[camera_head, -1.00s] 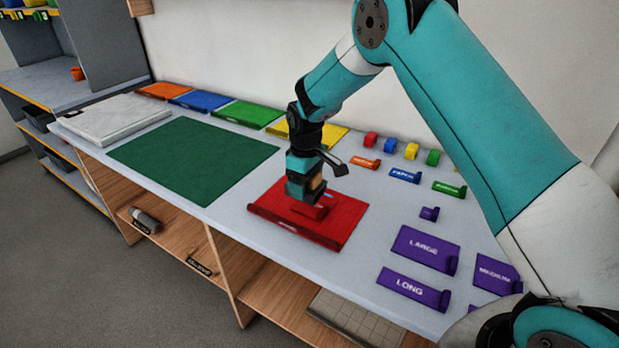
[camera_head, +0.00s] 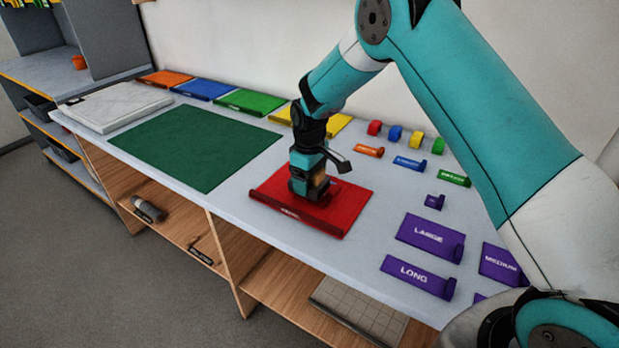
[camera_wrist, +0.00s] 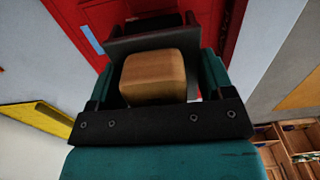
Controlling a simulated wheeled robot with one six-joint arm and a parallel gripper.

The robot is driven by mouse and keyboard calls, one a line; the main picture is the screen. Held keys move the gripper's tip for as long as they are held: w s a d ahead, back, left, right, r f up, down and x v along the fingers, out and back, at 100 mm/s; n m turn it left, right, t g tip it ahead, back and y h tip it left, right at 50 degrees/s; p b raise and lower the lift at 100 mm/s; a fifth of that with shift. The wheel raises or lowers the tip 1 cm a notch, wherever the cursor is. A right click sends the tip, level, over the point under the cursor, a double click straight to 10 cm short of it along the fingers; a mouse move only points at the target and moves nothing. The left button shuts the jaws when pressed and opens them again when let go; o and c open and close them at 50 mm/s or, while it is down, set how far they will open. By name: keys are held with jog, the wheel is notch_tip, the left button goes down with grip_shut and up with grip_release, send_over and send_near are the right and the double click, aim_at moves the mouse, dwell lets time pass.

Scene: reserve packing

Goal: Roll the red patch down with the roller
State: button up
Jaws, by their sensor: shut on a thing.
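My gripper (camera_head: 310,188) points down over the red sheet (camera_head: 345,205), which has a raised lip along its front edge. It is shut on a tan, wood-coloured block, which shows between the fingers in the wrist view (camera_wrist: 153,77). This block looks like the handle of the roller, with a dark part (camera_wrist: 145,40) beyond it. The gripper sits low, close to the sheet's front half; I cannot tell whether the roller touches it. I cannot make out the red patch apart from the sheet; the gripper and roller hide the area below them.
A dark green mat (camera_head: 195,145) lies to the left. Orange, blue, green and yellow sheets line the wall. Small coloured rolls and labelled tags stand at the right, with purple LARGE (camera_head: 430,235) and LONG (camera_head: 418,275) pieces nearer. The table's front edge is close to the red sheet.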

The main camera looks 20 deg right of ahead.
jog(key=shift+f+b, duration=0.3)
jog(key=shift+f, duration=0.15)
dwell(0.4)
jog(key=shift+w, duration=0.1)
jog(key=shift+w+a, duration=0.95)
jog(key=shift+w, duration=0.2)
jog(key=shift+w+a, duration=0.95)
jog(key=shift+w, duration=0.15)
jog(key=shift+r, duration=0.1)
